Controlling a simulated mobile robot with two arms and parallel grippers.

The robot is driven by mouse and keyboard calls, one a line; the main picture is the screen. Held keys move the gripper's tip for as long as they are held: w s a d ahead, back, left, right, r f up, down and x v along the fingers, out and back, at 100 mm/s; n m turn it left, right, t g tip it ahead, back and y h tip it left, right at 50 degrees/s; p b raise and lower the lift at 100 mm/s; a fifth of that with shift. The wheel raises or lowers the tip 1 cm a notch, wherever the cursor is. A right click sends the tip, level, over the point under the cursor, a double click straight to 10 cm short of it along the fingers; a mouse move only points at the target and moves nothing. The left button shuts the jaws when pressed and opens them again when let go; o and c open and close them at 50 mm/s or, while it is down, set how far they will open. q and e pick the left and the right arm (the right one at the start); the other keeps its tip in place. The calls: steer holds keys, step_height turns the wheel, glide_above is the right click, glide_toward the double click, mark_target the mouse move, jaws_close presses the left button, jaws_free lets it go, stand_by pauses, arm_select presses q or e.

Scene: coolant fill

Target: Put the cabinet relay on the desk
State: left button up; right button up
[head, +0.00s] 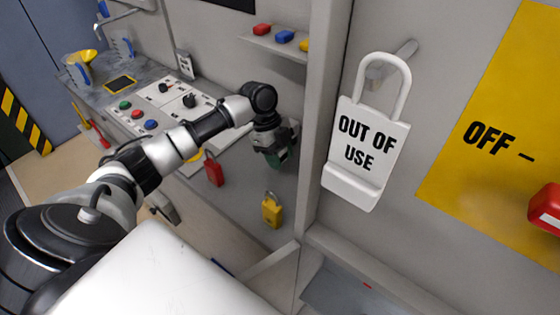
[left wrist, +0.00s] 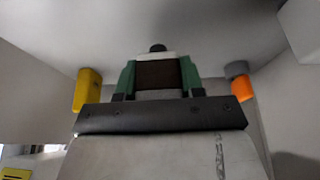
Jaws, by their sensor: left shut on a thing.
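My left gripper (head: 277,150) is above the grey desk (head: 238,205), close to the upright post at its right end. It is shut on a small block with a dark brown face and a black knob, which I take as the cabinet relay (left wrist: 158,75). Green parts flank the block in the left wrist view; I cannot tell whether they belong to it or to the fingers. In the head view only a green edge shows below the gripper, and the arm hides part of the desk. My right gripper is not in view.
A red padlock (head: 214,170) and a yellow padlock (head: 271,212) are near the gripper. A control panel (head: 160,112) with buttons sits further left on the desk. An "OUT OF USE" tag (head: 366,140) hangs right of the post. A small shelf (head: 272,43) is above.

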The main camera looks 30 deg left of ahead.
arm_select(q)
step_height(320, 180, down, 2)
steer(key=shift+f, duration=0.15)
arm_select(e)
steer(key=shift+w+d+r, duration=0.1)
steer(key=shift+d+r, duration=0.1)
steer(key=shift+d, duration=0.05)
arm_select(q)
steer(key=shift+f, duration=0.1)
steer(key=shift+f, duration=0.1)
steer(key=o, duration=0.7)
steer(key=shift+o, duration=0.2)
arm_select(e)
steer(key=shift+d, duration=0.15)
arm_select(q)
steer(key=b+v, duration=0.2)
steer(key=v, duration=1)
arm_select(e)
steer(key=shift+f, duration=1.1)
